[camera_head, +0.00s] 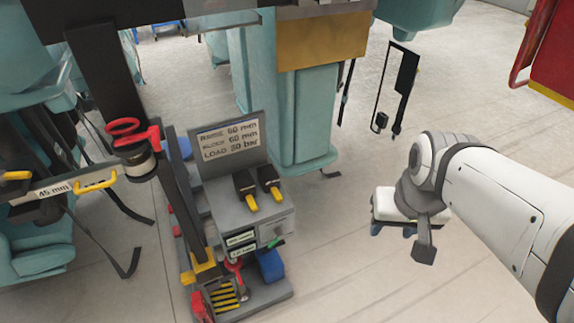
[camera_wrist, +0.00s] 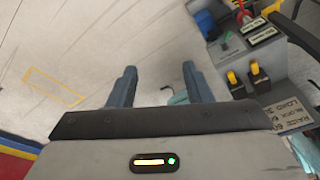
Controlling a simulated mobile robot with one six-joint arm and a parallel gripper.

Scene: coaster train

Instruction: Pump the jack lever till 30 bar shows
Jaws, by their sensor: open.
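The jack unit (camera_head: 262,222) is a grey box on a low base, left of my gripper in the head view. It carries a sign (camera_head: 230,140) with raise, block and load lines, two yellow-tipped black switches and two small label plates (camera_head: 241,238). A long dark bar (camera_head: 182,195) rises beside it and may be the jack lever; I cannot tell for certain. No pressure reading is legible. My gripper (camera_head: 393,231) hangs over bare floor, well right of the jack. In the wrist view my gripper (camera_wrist: 160,85) is open and empty, with the jack box (camera_wrist: 265,55) at upper right.
A red handwheel (camera_head: 123,127) and a 45 mm marked plate (camera_head: 62,188) are at left. Teal columns (camera_head: 300,115) stand behind the jack. Black straps (camera_head: 402,85) hang at upper right, beside a red and yellow structure (camera_head: 553,60). Floor around my gripper is clear.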

